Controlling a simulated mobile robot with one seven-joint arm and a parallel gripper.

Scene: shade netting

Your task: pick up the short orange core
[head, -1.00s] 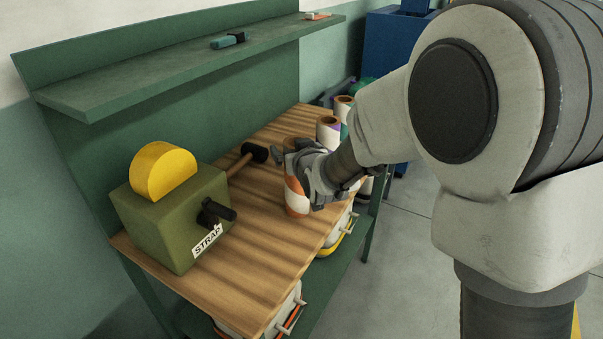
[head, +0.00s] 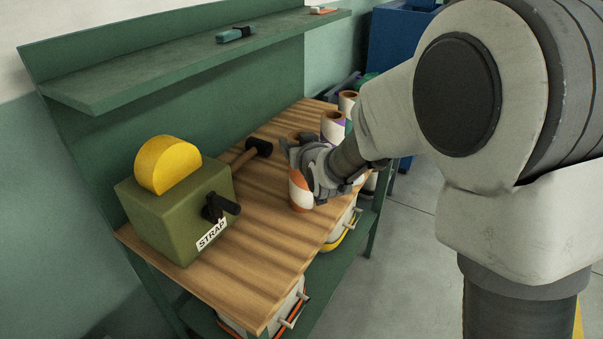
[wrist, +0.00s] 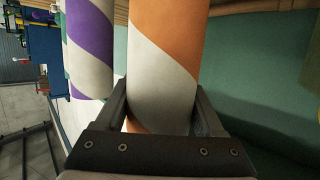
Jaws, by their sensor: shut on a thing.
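The orange core (head: 299,191), a cardboard tube with a broad orange and white spiral, is upright at the right edge of the wooden bench top (head: 240,240). My gripper (head: 297,160) is shut on it from the right and hides much of its upper part in the head view. In the wrist view the core (wrist: 160,75) stands between the two fingers, one on each side. I cannot tell whether its lower end touches the bench.
A purple and white core (head: 333,126) stands just behind, close beside the held core; another core (head: 347,101) is farther back. A green STRAP box (head: 180,210) with a yellow half-disc (head: 167,165) and a mallet (head: 257,148) are to the left. A green shelf (head: 180,65) overhangs the back.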

